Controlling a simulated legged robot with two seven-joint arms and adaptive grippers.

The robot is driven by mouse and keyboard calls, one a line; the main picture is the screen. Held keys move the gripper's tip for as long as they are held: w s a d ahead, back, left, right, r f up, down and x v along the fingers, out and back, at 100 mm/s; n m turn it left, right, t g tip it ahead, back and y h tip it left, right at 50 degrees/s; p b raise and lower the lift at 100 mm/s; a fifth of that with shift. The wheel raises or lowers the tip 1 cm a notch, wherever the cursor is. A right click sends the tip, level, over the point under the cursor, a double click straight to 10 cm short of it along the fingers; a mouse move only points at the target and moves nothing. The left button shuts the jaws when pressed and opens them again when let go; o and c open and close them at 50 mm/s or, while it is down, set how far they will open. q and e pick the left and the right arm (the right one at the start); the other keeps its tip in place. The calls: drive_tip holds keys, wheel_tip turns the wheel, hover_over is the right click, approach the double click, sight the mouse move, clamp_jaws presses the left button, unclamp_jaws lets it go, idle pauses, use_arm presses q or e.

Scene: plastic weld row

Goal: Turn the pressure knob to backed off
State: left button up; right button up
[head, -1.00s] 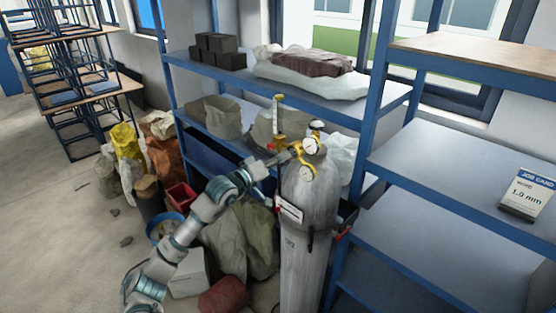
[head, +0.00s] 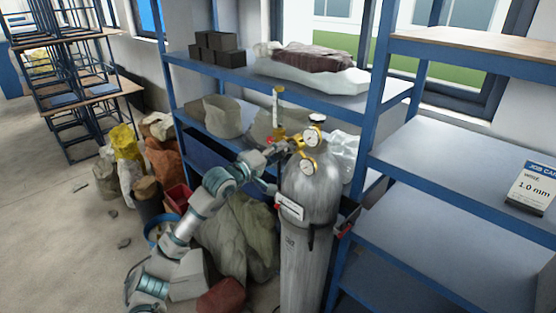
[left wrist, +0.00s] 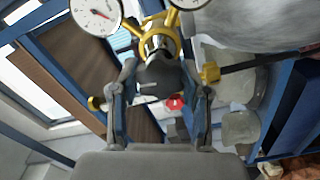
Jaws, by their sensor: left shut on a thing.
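The pressure knob (left wrist: 160,80) is dark grey with a small pale mark. It sits on the brass regulator (left wrist: 157,38) and lies between the two fingers of my left gripper (left wrist: 160,70) in the left wrist view. The gripper is shut on it. In the head view my left gripper (head: 284,147) reaches the left side of the brass regulator (head: 299,143) and hides the knob. Two round gauges (head: 308,166) with white faces stand on the regulator, on top of the grey gas cylinder (head: 312,200). My right gripper is not in view.
A clear flow tube (head: 277,105) stands upright close behind my left gripper. Blue shelving (head: 290,82) holds dark boxes and wrapped goods behind the cylinder.

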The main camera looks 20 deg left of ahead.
use_arm(q)
drive_tip(key=n+b, duration=0.1)
drive_tip(key=f+n, duration=0.1)
drive_tip(key=shift+n+b, duration=0.35)
drive_tip(key=shift+n, duration=0.05)
drive_tip(key=n+b, duration=0.1)
drive_tip(key=n, duration=0.2)
drive_tip(key=shift+n+b, duration=0.3)
drive_tip(key=shift+b, duration=0.1)
drive_tip(key=n+b, duration=0.1)
drive_tip(key=n, duration=0.2)
drive_tip(key=shift+n, duration=0.3)
drive_tip(key=n+b, duration=0.1)
drive_tip(key=n, duration=0.2)
drive_tip(key=shift+d+f+n, duration=0.1)
drive_tip(key=shift+n, duration=0.2)
drive_tip(key=n+b, duration=0.1)
drive_tip(key=n, duration=0.2)
drive_tip(key=shift+n, duration=0.3)
drive_tip(key=n, duration=0.3)
drive_tip(key=shift+n, duration=0.3)
drive_tip(key=n, duration=0.3)
drive_tip(key=shift+d+n, duration=0.15)
drive_tip(key=shift+n, duration=2.35)
